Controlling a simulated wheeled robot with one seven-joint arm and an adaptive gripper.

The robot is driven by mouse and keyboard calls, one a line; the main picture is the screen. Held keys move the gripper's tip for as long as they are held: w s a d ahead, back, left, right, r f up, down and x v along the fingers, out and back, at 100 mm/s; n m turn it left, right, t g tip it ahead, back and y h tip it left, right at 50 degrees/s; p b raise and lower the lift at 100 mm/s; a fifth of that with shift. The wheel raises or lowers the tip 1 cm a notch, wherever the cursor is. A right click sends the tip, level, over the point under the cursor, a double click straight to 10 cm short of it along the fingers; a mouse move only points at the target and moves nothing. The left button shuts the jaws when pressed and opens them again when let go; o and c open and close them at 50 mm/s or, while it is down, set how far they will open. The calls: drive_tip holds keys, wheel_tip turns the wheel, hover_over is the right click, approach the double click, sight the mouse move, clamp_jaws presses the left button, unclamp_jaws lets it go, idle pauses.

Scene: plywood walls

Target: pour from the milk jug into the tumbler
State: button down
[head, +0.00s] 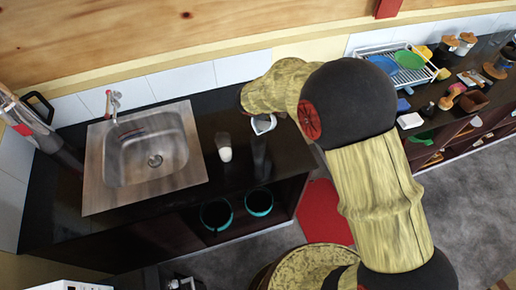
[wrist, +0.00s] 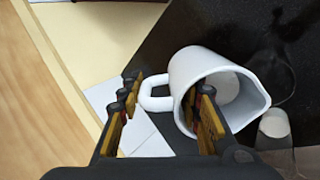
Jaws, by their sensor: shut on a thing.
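The white milk jug (wrist: 185,72) is held by its handle between the fingers of my gripper (wrist: 163,92) in the wrist view. Its mouth faces the lower right, and pale milk (wrist: 226,88) shows inside. In the head view the jug (head: 263,124) is at the end of my arm, tilted, above the dark counter; the fingers are hard to make out there. The clear tumbler (head: 225,151) stands on the counter, left of the jug, with white milk in its lower part. It also shows at the right of the wrist view (wrist: 275,126), near the jug's mouth. No stream is visible.
A steel sink (head: 105,178) with a tap is left of the tumbler. A dark patch on the counter below the jug is unclear. Two teal-rimmed pots (head: 259,203) stand on the shelf below. A dish rack (head: 385,65) and several small items are at the right.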

drive_tip(key=shift+w+a+r+b, duration=0.1)
drive_tip(key=shift+w+r+b, duration=0.15)
drive_tip(key=shift+w+b, duration=0.1)
drive_tip(key=shift+s+r, duration=0.2)
drive_tip(key=shift+s, duration=0.1)
drive_tip(key=shift+w+f+b, duration=0.1)
drive_tip(key=shift+w+b, duration=0.05)
drive_tip(key=shift+b, duration=0.4)
drive_tip(key=shift+t+b, duration=0.4)
drive_tip(key=shift+b, duration=0.05)
drive_tip(key=shift+r, duration=0.2)
drive_tip(key=shift+s+a+r+b, duration=0.1)
drive_tip(key=shift+s+r+b, duration=0.05)
drive_tip(key=shift+s+b, duration=0.2)
drive_tip(key=shift+w+h, duration=0.1)
drive_tip(key=shift+h, duration=0.2)
drive_tip(key=shift+t+b, duration=0.3)
drive_tip(key=shift+b, duration=0.2)
